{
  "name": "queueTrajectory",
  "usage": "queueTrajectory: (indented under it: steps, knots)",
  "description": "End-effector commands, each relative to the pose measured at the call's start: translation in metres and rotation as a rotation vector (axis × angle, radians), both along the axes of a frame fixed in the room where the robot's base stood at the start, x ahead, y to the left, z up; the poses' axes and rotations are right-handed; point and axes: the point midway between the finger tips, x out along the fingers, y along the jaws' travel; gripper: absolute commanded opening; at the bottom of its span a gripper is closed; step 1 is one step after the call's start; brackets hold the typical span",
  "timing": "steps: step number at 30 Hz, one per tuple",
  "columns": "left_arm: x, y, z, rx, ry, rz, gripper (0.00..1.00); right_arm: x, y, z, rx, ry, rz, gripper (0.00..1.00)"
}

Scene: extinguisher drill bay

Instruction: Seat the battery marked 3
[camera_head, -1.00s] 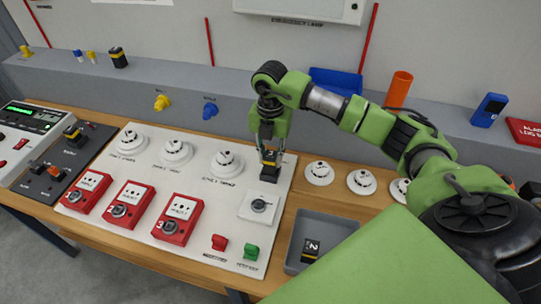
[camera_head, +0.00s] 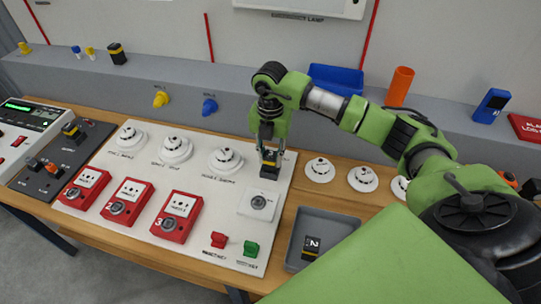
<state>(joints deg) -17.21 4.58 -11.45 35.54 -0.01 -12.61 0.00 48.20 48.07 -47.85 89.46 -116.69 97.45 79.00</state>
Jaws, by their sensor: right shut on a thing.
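A black battery with a yellow band (camera_head: 270,171) is between the fingers of my right gripper (camera_head: 269,155), which is shut on it. It is upright over the right part of the white board (camera_head: 215,240), behind a white square unit (camera_head: 259,205) with a round grey centre. Its number is not readable, and I cannot tell whether it touches the board. A battery marked 2 (camera_head: 311,247) lies in the grey tray (camera_head: 337,219). Another dark, yellow-banded block (camera_head: 70,130) sits on the black panel (camera_head: 58,156) at left. My left gripper is not in view.
White round detectors (camera_head: 226,161) and red call points (camera_head: 176,216) fill much of the board. Red (camera_head: 218,240) and green (camera_head: 251,249) pieces are at its front edge. A similar dark block (camera_head: 117,54), a blue bin (camera_head: 336,79) and an orange tube (camera_head: 399,86) stand on the ledge.

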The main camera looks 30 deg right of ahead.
Motion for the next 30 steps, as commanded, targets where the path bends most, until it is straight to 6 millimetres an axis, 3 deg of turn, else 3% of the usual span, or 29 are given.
queueTrajectory:
  steps: [29,30]
  knots:
    - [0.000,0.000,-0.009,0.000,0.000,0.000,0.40,0.000,0.000,-0.012,0.000,-0.001,0.000,0.00]
    - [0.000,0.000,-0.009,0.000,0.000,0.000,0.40,0.000,0.000,-0.012,0.000,-0.001,0.000,0.32]
